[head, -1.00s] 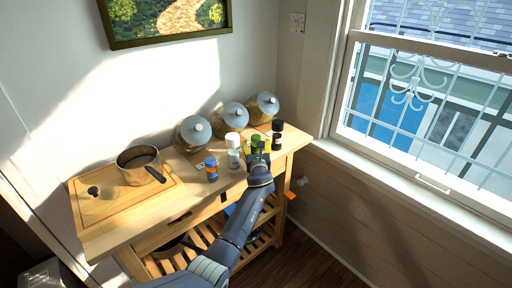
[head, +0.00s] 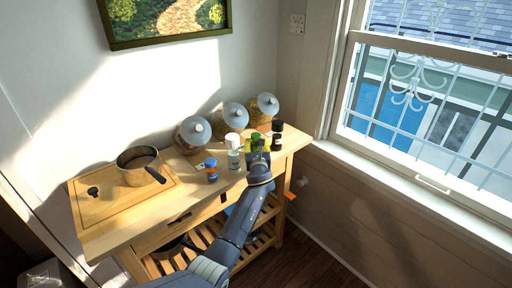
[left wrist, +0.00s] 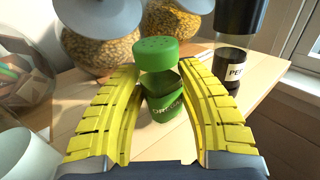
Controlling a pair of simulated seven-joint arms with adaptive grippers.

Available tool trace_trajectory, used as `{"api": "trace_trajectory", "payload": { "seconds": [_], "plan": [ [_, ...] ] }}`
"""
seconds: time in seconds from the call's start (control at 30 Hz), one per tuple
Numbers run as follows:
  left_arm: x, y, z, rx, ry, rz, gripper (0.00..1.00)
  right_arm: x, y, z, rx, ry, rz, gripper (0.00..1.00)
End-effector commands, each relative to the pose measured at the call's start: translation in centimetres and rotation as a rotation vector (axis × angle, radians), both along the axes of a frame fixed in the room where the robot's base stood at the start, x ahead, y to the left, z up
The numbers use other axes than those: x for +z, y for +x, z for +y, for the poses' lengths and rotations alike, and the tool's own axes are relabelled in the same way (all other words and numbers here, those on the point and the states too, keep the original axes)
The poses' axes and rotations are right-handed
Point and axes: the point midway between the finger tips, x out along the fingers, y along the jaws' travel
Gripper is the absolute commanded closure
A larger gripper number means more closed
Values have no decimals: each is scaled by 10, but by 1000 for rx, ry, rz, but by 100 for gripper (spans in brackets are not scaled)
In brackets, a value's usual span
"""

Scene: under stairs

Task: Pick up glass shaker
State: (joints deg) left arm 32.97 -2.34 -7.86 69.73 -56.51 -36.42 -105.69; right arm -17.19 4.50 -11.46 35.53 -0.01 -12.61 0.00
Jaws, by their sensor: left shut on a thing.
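A small shaker with a green perforated cap (left wrist: 155,52) and a green body with partly readable lettering stands upright between my yellow fingers in the left wrist view. My left gripper (left wrist: 160,88) is shut on it, one finger on each side. In the head view the left gripper (head: 257,153) is at the right part of the table, and only a bit of the green cap (head: 255,135) shows beyond it. The shaker's base is partly hidden by the fingers. My right gripper is not in view.
A black-capped pepper shaker (head: 277,128) stands right of the gripper. A pale shaker (head: 234,160) and an orange-blue shaker (head: 211,170) stand left. Several big glass jars (head: 234,115) line the wall behind. A pot (head: 138,165) sits on a board at the table's left.

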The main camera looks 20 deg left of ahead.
Motion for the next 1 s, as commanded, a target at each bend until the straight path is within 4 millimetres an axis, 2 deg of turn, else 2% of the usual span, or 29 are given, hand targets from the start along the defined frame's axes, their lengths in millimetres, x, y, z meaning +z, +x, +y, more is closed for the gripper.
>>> {"api": "trace_trajectory", "payload": {
  "seconds": [0.17, 0.6, 0.8, 1.0],
  "plan": [
    [29, 0, 0, -1, 0, -5, 95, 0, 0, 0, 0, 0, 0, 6],
    [132, 0, 0, -1, 0, -6, 95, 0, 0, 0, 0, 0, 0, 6],
    [164, 0, 0, -1, 2, -5, 95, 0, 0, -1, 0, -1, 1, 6],
    [183, 0, 0, -1, 0, -3, 95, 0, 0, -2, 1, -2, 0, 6]
  ]
}}
